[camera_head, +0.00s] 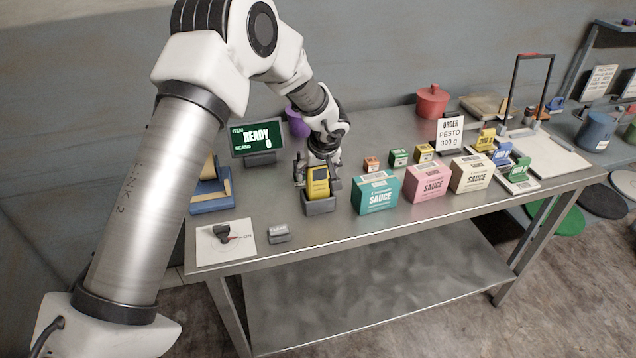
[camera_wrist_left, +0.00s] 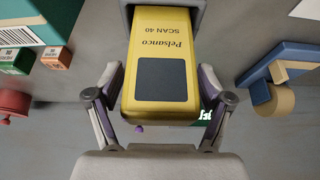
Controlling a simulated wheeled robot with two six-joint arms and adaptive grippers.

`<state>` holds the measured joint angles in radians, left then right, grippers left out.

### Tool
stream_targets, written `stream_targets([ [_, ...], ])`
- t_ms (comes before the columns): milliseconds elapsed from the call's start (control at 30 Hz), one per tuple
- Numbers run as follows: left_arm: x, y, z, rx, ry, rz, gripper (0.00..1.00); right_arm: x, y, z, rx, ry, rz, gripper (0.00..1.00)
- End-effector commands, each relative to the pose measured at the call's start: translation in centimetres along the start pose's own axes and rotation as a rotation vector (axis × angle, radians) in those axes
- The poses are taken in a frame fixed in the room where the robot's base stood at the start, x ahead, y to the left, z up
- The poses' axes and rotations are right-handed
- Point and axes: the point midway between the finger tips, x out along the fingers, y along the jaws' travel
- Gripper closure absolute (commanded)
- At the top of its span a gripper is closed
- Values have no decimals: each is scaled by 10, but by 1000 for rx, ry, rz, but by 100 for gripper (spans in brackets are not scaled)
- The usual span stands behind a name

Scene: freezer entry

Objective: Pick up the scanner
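The scanner (camera_head: 318,182) is yellow with a dark screen and stands in a grey cradle (camera_head: 320,207) near the table's front. In the left wrist view the scanner (camera_wrist_left: 162,60) fills the upper middle, its label reading "Pelsanco SCAN 40"; its far end is inside the cradle (camera_wrist_left: 197,12). My left gripper (camera_head: 317,178) reaches down to it from behind. In the left wrist view its fingers (camera_wrist_left: 161,80) stand open on either side of the scanner, with narrow gaps showing near the tips. Contact lower down is unclear. My right gripper is not in view.
A purple container (camera_head: 297,122) stands close behind the arm. Teal (camera_head: 377,193), pink (camera_head: 428,181) and cream sauce boxes (camera_head: 472,173) stand to the right. A white sheet (camera_head: 226,241) and small grey block (camera_head: 279,234) lie front left.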

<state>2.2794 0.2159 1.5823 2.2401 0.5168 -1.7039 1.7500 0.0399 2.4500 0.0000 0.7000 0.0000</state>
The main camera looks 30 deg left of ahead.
Motion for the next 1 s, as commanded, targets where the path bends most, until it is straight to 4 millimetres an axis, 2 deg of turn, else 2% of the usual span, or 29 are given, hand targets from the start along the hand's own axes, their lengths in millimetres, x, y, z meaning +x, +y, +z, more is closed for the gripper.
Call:
stream_targets([
  [33,0,0,0,0,0,0,49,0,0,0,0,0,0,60],
  [100,0,0,0,0,0,0,74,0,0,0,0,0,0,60],
  [133,0,0,0,0,0,0,81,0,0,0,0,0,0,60],
  [433,0,0,0,0,0,0,82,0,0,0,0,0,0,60],
  [533,-6,0,-3,-2,1,1,82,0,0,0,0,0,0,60],
  [900,-80,0,-36,-1,3,3,82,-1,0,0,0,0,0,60],
  [1000,-97,0,-40,4,3,1,82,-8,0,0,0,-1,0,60],
])
